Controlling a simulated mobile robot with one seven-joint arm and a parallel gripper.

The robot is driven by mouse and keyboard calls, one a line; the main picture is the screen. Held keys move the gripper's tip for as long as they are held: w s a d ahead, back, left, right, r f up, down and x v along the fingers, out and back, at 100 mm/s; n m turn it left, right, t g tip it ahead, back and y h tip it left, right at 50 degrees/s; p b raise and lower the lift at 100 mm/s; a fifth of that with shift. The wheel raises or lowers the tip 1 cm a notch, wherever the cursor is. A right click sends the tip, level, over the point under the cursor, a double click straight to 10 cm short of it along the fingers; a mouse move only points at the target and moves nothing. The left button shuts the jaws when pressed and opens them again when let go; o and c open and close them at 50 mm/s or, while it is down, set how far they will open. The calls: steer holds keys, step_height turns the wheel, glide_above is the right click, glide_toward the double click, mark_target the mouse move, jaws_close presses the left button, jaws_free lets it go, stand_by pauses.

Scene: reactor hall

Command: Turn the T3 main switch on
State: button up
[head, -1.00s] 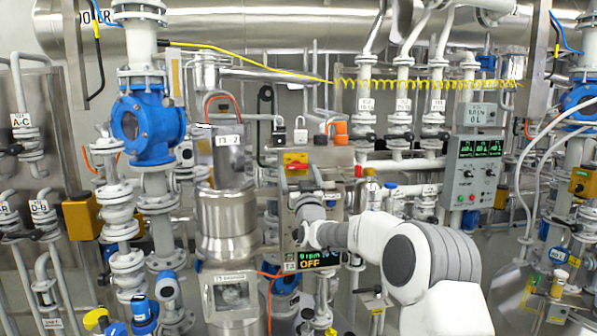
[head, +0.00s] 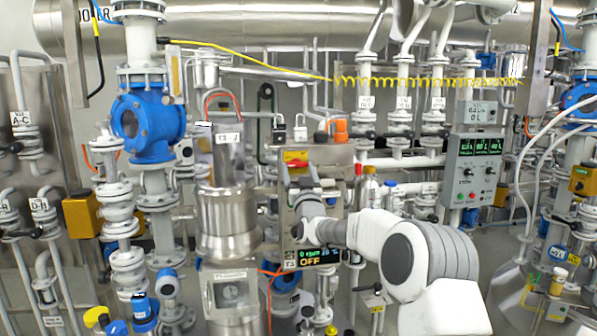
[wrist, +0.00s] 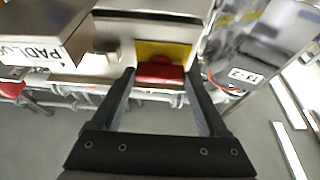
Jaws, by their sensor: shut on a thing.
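The T3 main switch is a red handle (wrist: 160,76) on a yellow plate (wrist: 163,50), at the top centre of the wrist view. In the head view the switch (head: 296,162) sits at the top of the T3 steel panel (head: 287,235). My gripper (wrist: 160,80) has its two black fingers on either side of the red handle and is shut on it. In the head view my gripper (head: 303,184) is just below the switch. The panel display (head: 312,257) reads OFF in orange.
A grey control box (head: 475,170) with green displays stands to the right. A steel vessel (head: 228,215) stands close on the left of the panel. Pipes and valves crowd both sides.

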steer(key=shift+a+f+m+b, duration=0.1)
steer(key=shift+m+b, duration=0.3)
steer(key=shift+f+m+h+b, duration=0.1)
steer(key=shift+m+h+b, duration=0.5)
steer(key=shift+m+b, duration=0.25)
steer(key=shift+a+m+h+b, duration=0.1)
steer(key=shift+m+h+b, duration=0.55)
steer(key=shift+m, duration=0.6)
steer(key=m+h, duration=0.1)
steer(key=m, duration=0.1)
steer(key=m+h, duration=0.1)
steer(key=m, duration=0.1)
steer(key=m+h, duration=0.1)
steer(key=m, duration=0.1)
steer(key=shift+a+r+g+b, duration=0.15)
steer(key=shift+r+g+b, duration=0.2)
steer(key=shift+g, duration=0.05)
steer(key=m+p, duration=0.1)
steer(key=m, duration=0.1)
steer(key=m+g+h, duration=0.1)
steer(key=m, duration=0.1)
steer(key=m+h+p, duration=0.1)
steer(key=m, duration=0.1)
steer(key=shift+a+r+m+g+p, duration=0.1)
steer(key=shift+r+m+g+p, duration=0.25)
steer(key=shift+m+g, duration=0.05)
steer(key=shift+m+g+p, duration=1)
steer(key=shift+m+p, duration=0.55)
steer(key=shift+m, duration=0.65)
steer(key=shift+s, duration=0.1)
